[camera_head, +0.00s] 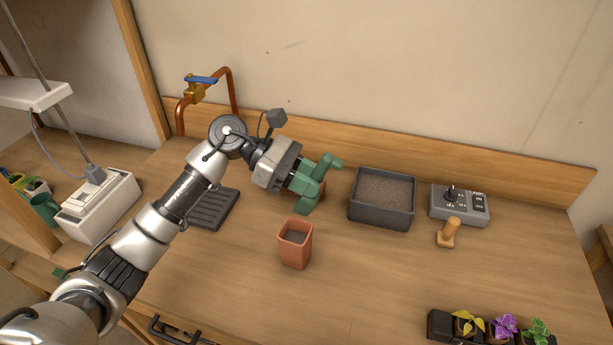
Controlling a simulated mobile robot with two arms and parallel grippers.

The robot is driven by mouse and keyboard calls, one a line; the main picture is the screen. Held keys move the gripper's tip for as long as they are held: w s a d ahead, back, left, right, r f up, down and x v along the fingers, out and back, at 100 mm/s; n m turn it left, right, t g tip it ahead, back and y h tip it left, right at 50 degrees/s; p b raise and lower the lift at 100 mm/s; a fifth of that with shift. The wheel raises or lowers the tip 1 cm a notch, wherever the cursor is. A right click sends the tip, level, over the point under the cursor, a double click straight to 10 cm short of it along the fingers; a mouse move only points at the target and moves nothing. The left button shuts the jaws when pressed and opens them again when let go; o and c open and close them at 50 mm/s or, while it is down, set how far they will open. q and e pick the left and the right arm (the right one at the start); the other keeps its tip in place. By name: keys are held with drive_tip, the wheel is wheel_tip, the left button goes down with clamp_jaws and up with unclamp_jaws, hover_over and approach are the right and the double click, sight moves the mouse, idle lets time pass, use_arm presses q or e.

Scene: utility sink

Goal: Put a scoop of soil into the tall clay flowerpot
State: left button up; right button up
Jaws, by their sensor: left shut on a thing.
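The tall clay flowerpot (295,252) stands upright near the middle of the wooden worktop, and its inside looks dark. A grey box (381,218) holding brown soil (384,188) sits to its right and farther back. My left gripper (324,185), with green fingers, is above the worktop behind the pot and left of the soil box. It is shut on a small reddish-brown thing, mostly hidden by the fingers; I cannot tell what it is. I cannot make out a scoop. My right gripper is not in view.
A grey control box (459,205) and a wooden peg-like tool (448,233) are right of the soil box. A plant tray (441,326) is at front right. A dark ribbed mat (213,210) and copper tap (228,85) are at left. The worktop's right-centre is clear.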

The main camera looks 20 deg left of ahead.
use_arm(q)
drive_tip(key=d+m+y+p, duration=0.1)
drive_tip(key=y+p, duration=0.1)
drive_tip(key=y, duration=0.2)
drive_tip(key=s+d+m+y+p, duration=0.1)
drive_tip(key=m+y+p, duration=0.1)
drive_tip(key=y, duration=0.2)
drive_tip(key=d+m+y+p, duration=0.1)
drive_tip(key=y+p, duration=0.1)
drive_tip(key=y, duration=0.2)
drive_tip(key=shift+s+d+y, duration=0.3)
drive_tip(key=shift+s+d, duration=0.1)
drive_tip(key=shift+f, duration=0.15)
